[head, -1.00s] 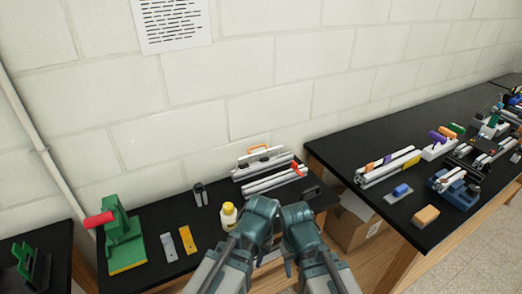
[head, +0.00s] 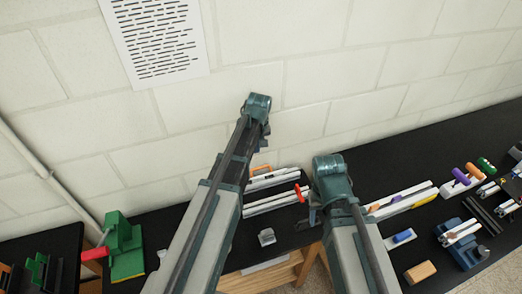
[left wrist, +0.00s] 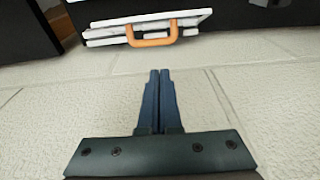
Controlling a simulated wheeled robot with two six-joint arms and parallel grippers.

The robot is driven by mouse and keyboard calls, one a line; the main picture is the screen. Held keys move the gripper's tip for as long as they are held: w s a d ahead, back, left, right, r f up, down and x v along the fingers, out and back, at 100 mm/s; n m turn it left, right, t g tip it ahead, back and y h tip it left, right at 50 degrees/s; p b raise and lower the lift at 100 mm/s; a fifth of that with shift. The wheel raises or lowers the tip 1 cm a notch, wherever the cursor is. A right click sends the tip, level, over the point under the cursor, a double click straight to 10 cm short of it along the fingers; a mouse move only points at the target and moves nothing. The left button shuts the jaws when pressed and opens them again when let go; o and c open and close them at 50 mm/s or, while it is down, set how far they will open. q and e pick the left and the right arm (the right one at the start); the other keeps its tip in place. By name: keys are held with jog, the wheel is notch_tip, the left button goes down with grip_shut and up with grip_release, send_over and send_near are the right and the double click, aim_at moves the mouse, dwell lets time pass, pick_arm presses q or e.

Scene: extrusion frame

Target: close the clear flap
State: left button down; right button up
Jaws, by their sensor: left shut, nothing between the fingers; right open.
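The extrusion frame (head: 272,203) has pale rails and sits on the black bench against the wall. An orange handle (head: 260,170) stands at its wall side, partly hidden by my left arm; it also shows in the left wrist view (left wrist: 152,42) in front of pale rails. I cannot make out the clear flap's own sheet. My left gripper (head: 266,128) is raised near the wall above the frame, shut and empty; its fingers (left wrist: 158,98) show together, apart from the handle. My right gripper (head: 313,213) is open, beside the frame's right end.
A red part (head: 298,191) sits at the frame's right end. A small grey block (head: 267,237) lies in front. A green press (head: 123,248) stands at left. The right bench (head: 390,165) carries several rails and blocks. The white block wall (head: 330,70) is close behind.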

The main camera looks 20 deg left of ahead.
pick_arm(q)
jog(key=shift+s, duration=0.1)
jog(key=shift+a+f+b, duration=0.1)
jog(key=shift+f+b, duration=0.8)
jog(key=shift+b, duration=0.1)
jog(key=f+b, duration=0.2)
jog(key=w+f+b, duration=0.1)
jog(key=f+b, duration=0.5)
jog(key=shift+w+a+f, duration=0.1)
jog(key=shift+w+a, duration=0.1)
jog(key=shift+a, duration=0.15)
jog(key=shift+s+d, duration=0.15)
jog(key=shift+s, duration=0.2)
